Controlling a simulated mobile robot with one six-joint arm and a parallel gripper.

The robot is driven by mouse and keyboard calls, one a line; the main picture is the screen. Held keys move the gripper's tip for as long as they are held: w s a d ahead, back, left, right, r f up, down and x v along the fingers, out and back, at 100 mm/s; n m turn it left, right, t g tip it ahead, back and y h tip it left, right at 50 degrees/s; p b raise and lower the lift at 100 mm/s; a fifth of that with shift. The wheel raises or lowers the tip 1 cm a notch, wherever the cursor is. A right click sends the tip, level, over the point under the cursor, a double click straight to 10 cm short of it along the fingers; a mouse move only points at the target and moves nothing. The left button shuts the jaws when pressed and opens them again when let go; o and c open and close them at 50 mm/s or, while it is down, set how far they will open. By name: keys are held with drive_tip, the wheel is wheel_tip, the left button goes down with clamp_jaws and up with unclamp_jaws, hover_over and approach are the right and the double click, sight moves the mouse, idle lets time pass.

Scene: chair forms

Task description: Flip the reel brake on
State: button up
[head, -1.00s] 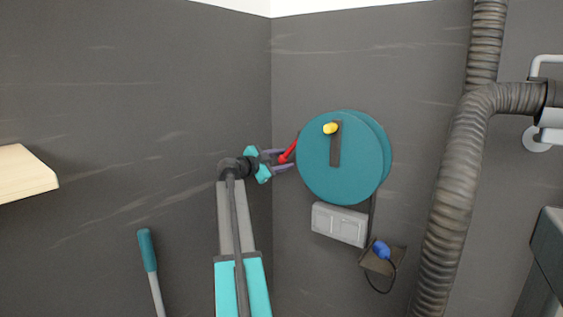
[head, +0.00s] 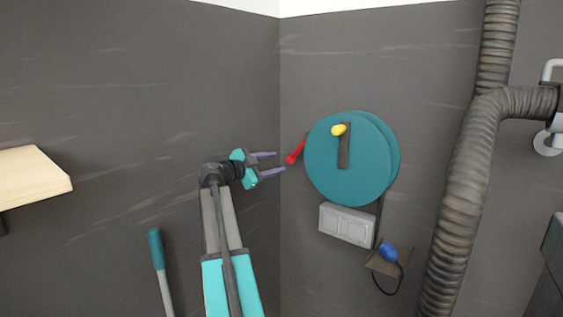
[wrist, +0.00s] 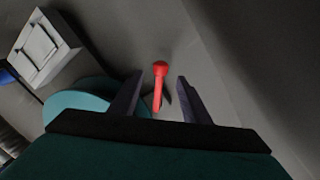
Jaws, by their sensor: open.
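The reel (head: 335,182) is a teal disc on the dark wall, with a dark crank arm and a yellow knob (head: 339,130) on its face. The red brake lever (head: 297,150) sticks out at the reel's left edge, slanting down to the left. My gripper (head: 280,162) is open and empty, left of the lever and apart from it. In the wrist view the red lever (wrist: 160,82) shows in line with the gap between the open fingers (wrist: 155,84), and part of the reel (wrist: 75,102) is behind the left finger.
A ribbed hose (head: 462,180) runs down on the right. A wooden shelf (head: 30,185) and a teal-handled rod (head: 157,250) are on the left.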

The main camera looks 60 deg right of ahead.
drive_tip(key=shift+v, duration=1.5)
